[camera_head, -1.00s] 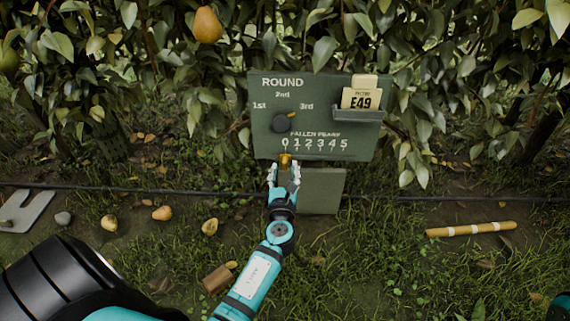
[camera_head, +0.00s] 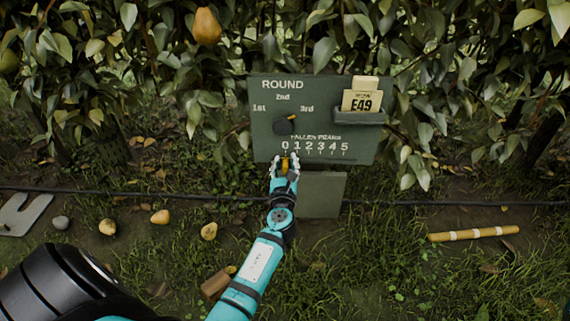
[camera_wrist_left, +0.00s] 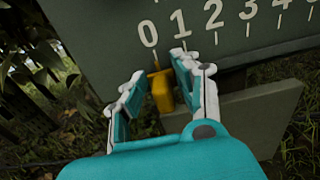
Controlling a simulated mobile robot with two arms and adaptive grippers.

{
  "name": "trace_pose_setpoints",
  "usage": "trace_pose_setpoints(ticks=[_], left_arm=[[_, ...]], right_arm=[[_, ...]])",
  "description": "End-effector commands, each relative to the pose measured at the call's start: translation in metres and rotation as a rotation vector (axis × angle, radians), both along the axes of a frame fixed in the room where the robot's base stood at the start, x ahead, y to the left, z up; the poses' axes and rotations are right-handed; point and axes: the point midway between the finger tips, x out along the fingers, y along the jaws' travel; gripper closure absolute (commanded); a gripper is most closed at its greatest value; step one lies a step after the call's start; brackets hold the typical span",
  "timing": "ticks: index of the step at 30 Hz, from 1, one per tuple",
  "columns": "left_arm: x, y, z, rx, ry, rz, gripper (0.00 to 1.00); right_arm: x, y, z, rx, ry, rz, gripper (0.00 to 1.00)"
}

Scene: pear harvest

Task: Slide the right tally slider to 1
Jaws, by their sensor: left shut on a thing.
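A dark green board (camera_head: 265,140) stands at the hedge with a "FALLEN PEARS" scale numbered 0 to 5. The yellow-orange tally slider (camera_head: 285,163) is at the board's lower edge, below the 0 end of the scale. My left gripper (camera_head: 285,171) is shut on this slider. In the left wrist view the slider (camera_wrist_left: 162,92) sits between the two fingers, just under the 0 tick and left of the 1. My right gripper is not in view.
A card holder (camera_head: 359,117) with an E49 card is at the board's right. A green post (camera_head: 322,195) is below. Several pears lie on the grass at left, and a banded stick (camera_head: 473,233) lies at right.

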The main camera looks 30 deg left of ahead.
Motion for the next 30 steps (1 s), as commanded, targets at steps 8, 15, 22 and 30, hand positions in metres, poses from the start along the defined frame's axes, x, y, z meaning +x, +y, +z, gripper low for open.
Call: trace_pose_setpoints(ticks=[8,15,22,30], left_arm=[[0.001,-0.002,-0.001,-0.001,0.001,-0.001,1.0],[0.017,-0.028,-0.001,0.0,0.0,-0.002,1.0],[0.018,-0.03,-0.001,0.0,0.001,0.0,1.0],[0.018,-0.029,0.0,0.001,0.001,0.0,0.6]], right_arm=[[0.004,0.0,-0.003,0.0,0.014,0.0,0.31],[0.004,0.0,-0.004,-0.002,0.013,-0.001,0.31],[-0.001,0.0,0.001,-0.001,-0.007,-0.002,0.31],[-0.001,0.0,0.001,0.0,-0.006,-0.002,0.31]])
